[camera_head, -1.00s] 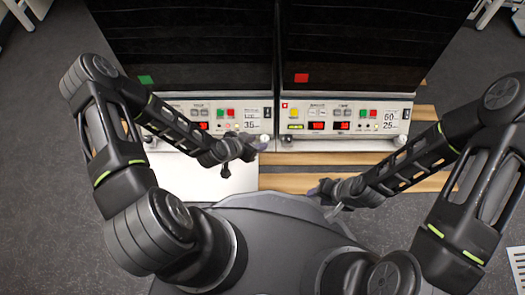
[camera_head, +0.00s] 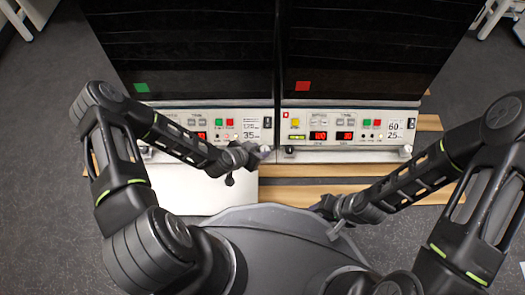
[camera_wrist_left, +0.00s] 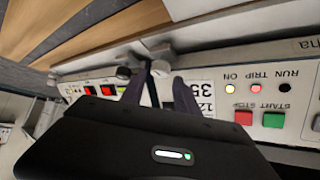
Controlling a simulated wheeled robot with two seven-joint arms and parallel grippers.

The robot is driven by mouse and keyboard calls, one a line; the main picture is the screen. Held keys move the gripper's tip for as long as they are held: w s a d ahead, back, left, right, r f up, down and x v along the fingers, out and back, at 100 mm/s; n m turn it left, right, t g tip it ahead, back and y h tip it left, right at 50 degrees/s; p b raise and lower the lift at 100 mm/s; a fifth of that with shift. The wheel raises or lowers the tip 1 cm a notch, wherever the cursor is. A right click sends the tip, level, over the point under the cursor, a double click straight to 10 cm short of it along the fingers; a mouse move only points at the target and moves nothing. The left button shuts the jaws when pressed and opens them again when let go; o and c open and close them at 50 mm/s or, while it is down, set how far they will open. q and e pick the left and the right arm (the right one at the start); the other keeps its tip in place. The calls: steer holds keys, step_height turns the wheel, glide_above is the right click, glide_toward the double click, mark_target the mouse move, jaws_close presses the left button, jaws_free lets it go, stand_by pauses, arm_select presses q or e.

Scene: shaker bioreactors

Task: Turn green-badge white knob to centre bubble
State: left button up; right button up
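The green badge (camera_head: 142,88) is on the left shaker unit (camera_head: 175,60), above its white control panel. A white knob (camera_wrist_left: 160,66) at that panel's corner shows in the left wrist view, just beyond my left fingertips. My left gripper (camera_head: 262,151) is at the panel's lower right corner and covers most of this knob in the head view. In the left wrist view its fingers (camera_wrist_left: 158,90) are apart, with the knob ahead of them; contact cannot be told. My right gripper (camera_head: 326,219) looks open and empty, low in front of the right unit. I cannot make out a bubble.
The right unit (camera_head: 370,60) carries a red badge (camera_head: 303,86). A white plate (camera_head: 195,190) and wooden slats (camera_head: 300,186) lie in front of the units.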

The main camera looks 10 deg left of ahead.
mark_target(264, 149)
arm_select(q)
steer(key=shift+b+x, duration=0.55)
steer(key=shift+x, duration=1.05)
steer(key=shift+c, duration=0.4)
jaws_close()
